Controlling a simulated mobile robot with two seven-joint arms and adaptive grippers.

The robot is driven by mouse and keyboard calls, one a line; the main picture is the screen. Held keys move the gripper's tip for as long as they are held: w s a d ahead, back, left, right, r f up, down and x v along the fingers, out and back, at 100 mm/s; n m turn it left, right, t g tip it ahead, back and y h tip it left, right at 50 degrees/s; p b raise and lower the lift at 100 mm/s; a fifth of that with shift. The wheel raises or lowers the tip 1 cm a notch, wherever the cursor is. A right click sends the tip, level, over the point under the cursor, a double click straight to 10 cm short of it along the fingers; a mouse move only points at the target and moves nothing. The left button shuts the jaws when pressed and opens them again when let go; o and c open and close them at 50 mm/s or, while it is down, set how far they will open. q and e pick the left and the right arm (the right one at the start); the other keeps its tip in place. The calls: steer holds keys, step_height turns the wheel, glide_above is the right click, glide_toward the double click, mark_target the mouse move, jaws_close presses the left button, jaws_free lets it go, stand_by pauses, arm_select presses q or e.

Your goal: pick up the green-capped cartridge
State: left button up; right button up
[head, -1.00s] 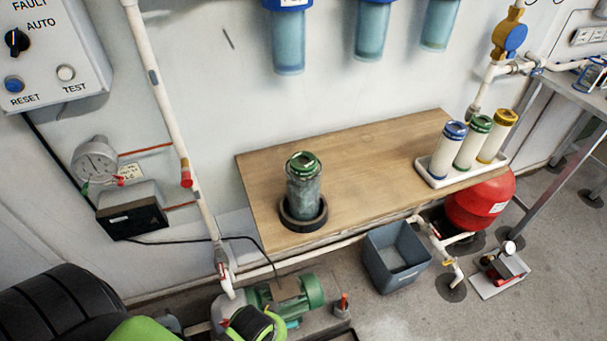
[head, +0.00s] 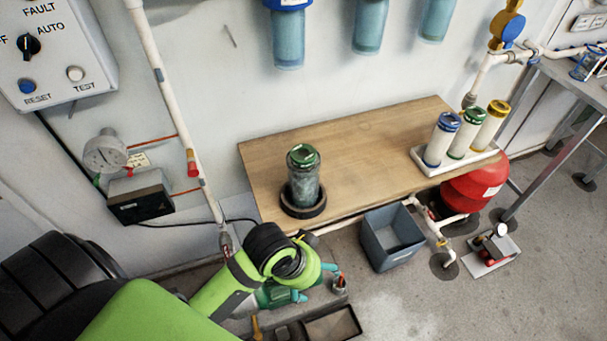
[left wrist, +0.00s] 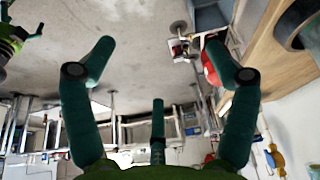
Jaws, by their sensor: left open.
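One green-capped cartridge (head: 304,175), with a dark, dirty clear body, stands upright in a black ring holder (head: 303,208) at the bench's left front. Another green-capped cartridge (head: 466,135), white-bodied, stands in a white tray (head: 432,172) between a blue-capped (head: 441,139) and a yellow-capped one (head: 491,125). My left gripper (head: 320,282) is low in front of the bench, below the dark cartridge and apart from it. In the left wrist view its teal fingers (left wrist: 158,60) are spread and empty. What looks like my right gripper (left wrist: 15,35) shows partly at that view's left edge.
The wooden bench (head: 365,150) is clear between holder and tray. A grey bin (head: 390,240), a red tank (head: 475,185) and white pipes stand below and in front. A vertical pipe (head: 170,105) and blue-topped filter housings (head: 289,40) are on the wall.

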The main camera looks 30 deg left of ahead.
arm_select(q)
steer(key=w+d+r+m, duration=0.2)
steer(key=w+d+m, duration=0.15)
steer(key=w, duration=0.25)
step_height(320, 180, up, 16)
steer(key=m+g+y, duration=0.2)
steer(key=m+g, duration=0.1)
steer(key=m, duration=0.2)
glide_above(303, 152)
steer(key=d, duration=0.1)
steer(key=shift+s+f+n, duration=0.1)
steer(key=shift+s+n, duration=0.15)
steer(key=shift+s, duration=0.2)
steer(key=shift+a, duration=0.15)
steer(key=shift+f+p, duration=0.25)
steer(key=shift+p, duration=0.1)
steer(key=f+p, duration=0.1)
steer(key=f, duration=0.2)
steer(key=f+p, duration=0.1)
steer(key=f, duration=0.1)
steer(key=shift+w+a+f+p, duration=0.2)
steer(key=shift+w+a+p, duration=0.1)
steer(key=shift+w+a, duration=0.05)
steer(key=shift+f, duration=0.4)
steer(key=c, duration=1.7)
